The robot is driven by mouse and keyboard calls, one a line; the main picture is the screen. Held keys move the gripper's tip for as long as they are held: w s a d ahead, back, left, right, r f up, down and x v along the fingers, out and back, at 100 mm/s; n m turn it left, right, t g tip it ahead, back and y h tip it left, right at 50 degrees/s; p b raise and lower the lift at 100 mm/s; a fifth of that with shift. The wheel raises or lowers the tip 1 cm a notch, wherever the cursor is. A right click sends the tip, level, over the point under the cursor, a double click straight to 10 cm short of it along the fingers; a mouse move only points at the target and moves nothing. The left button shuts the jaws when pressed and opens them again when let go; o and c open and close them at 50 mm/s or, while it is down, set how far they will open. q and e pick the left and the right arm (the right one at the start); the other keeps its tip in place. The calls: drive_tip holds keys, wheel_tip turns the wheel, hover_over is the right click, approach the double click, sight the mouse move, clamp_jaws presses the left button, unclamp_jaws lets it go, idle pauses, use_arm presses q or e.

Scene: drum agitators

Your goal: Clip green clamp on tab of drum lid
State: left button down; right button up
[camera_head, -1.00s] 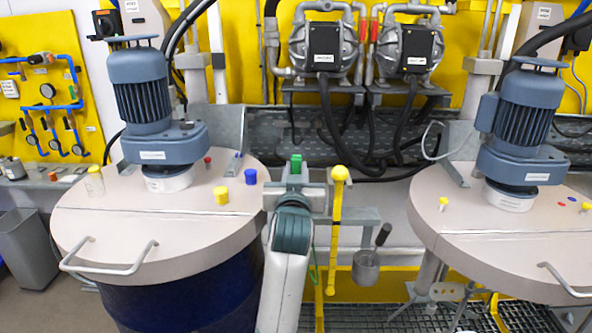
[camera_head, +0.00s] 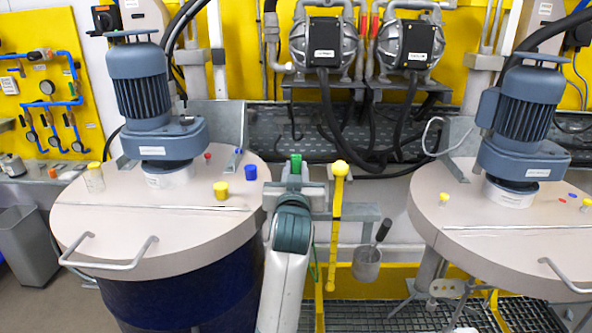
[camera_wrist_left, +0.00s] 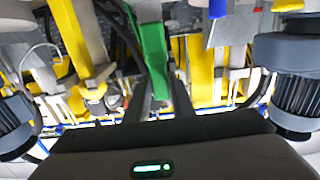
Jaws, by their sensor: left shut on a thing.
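My left gripper (camera_head: 295,186) is shut on the green clamp (camera_head: 295,165), which stands up from its fingers. The clamp also shows between the two fingers in the left wrist view (camera_wrist_left: 152,58). The gripper is in front of the wall, just right of the left drum lid (camera_head: 120,222), and the clamp is apart from the lid. The right drum lid (camera_head: 500,222) is further off to the right. I cannot tell which part of a lid is the tab. My right gripper is out of view.
Blue-grey motors stand on both lids, the left motor (camera_head: 143,95) and the right motor (camera_head: 522,110). A yellow cap (camera_head: 221,191) and a blue cap (camera_head: 251,173) sit on the left lid. A yellow rod (camera_head: 337,220) hangs just right of my gripper, with a metal ladle (camera_head: 367,262) beyond it.

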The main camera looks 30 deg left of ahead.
use_arm(q)
drive_tip(key=shift+f+b, duration=0.35)
drive_tip(key=shift+f, duration=0.4)
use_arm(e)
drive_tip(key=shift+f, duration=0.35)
use_arm(q)
drive_tip(key=c, duration=1.5)
unclamp_jaws()
drive_tip(key=shift+o, duration=0.2)
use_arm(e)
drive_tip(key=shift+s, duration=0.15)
